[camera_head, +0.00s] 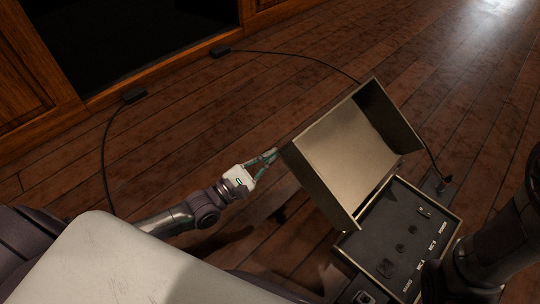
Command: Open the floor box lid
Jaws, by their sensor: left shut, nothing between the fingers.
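The floor box (437,207) sits on the wooden floor at the lower right, its dark panel of labelled sockets exposed. Its lid (340,150) is a shallow metal tray shape, raised and tilted up from the box with its pale inner face showing. My left gripper (274,155) is shut and empty, with its fingertips close to the lid's left edge. Whether they touch the lid I cannot tell. My right gripper does not show.
A black cable runs across the floor from a small connector (220,51) to behind the lid. Another connector (134,95) lies by the wooden cabinet frame (35,80) at the left. The floor (200,130) between the cabinet and my left gripper is clear.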

